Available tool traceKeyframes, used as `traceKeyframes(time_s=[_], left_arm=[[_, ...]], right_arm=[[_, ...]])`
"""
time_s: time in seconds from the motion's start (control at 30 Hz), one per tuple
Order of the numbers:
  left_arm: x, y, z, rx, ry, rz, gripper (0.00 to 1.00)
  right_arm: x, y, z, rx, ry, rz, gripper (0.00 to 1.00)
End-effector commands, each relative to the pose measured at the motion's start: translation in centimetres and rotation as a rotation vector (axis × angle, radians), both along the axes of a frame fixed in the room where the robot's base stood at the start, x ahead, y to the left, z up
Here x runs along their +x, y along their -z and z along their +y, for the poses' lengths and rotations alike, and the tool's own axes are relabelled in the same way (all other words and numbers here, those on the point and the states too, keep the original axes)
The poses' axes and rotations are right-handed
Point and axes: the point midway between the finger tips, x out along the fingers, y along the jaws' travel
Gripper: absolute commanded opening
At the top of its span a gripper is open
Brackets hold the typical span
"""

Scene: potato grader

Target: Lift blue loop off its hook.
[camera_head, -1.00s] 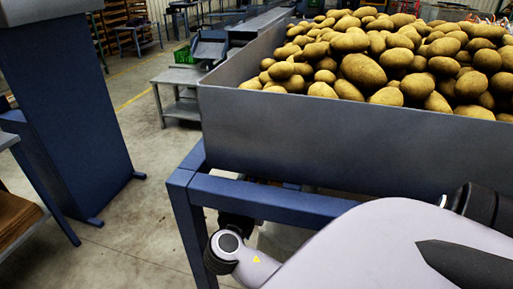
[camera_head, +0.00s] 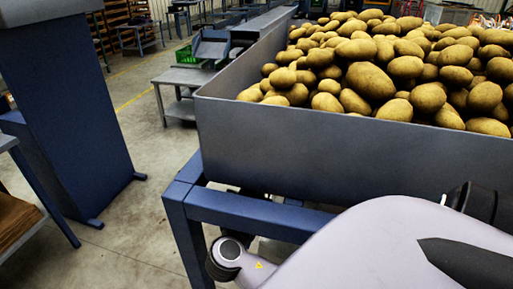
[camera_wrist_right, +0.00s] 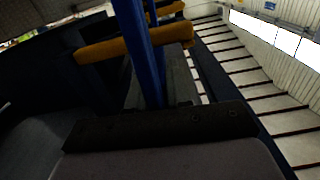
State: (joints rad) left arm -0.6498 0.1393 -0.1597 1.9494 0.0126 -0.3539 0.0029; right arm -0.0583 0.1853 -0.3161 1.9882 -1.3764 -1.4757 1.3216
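In the right wrist view, a blue band (camera_wrist_right: 136,60), which looks like the blue loop, runs down from the top edge. It crosses in front of a thick orange-yellow bar (camera_wrist_right: 102,49), which may be its hook. The top of the loop is out of frame. Its lower end is hidden behind a dark edge (camera_wrist_right: 160,127) at the bottom, which appears to be part of my right gripper. No fingertips can be made out, so I cannot tell whether it touches the loop. The head view shows neither loop nor gripper, only my grey arm link.
A grey hopper (camera_head: 300,150) full of potatoes (camera_head: 370,80) stands on a blue frame (camera_head: 258,214), close to my arm. A blue column (camera_head: 65,110) stands at left. A small grey table (camera_head: 182,76) stands behind. The floor between column and frame is clear.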

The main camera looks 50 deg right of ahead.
Motion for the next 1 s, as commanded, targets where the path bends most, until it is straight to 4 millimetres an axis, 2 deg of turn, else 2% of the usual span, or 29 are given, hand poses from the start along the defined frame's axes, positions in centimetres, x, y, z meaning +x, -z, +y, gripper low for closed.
traceKeyframes(time_s=[0.23, 0.53, 0.83, 0.87, 0.9, 1.0], left_arm=[[0.0, 0.2, 0.0, 0.001, -0.001, 0.000, 0.39], [0.0, 2.5, 0.0, 0.001, -0.001, 0.000, 0.39], [0.0, 2.4, 0.1, 0.001, -0.001, 0.000, 0.39], [0.0, 2.3, 0.1, 0.001, -0.001, 0.000, 0.39], [0.0, 2.3, 0.0, 0.001, -0.001, 0.000, 0.39], [0.0, 2.3, 0.0, 0.001, -0.001, 0.000, 0.39]], right_arm=[[0.1, 0.1, 0.0, 0.001, 0.001, 0.000, 0.00], [1.9, 0.4, 1.0, 0.005, 0.000, -0.006, 0.00], [2.1, 0.1, 1.1, 0.004, -0.002, -0.004, 0.00], [2.1, 0.1, 1.1, 0.004, -0.002, -0.004, 0.28], [2.1, 0.1, 1.1, 0.004, -0.002, -0.004, 0.40], [2.1, 0.1, 1.1, 0.003, -0.001, -0.003, 0.40]])
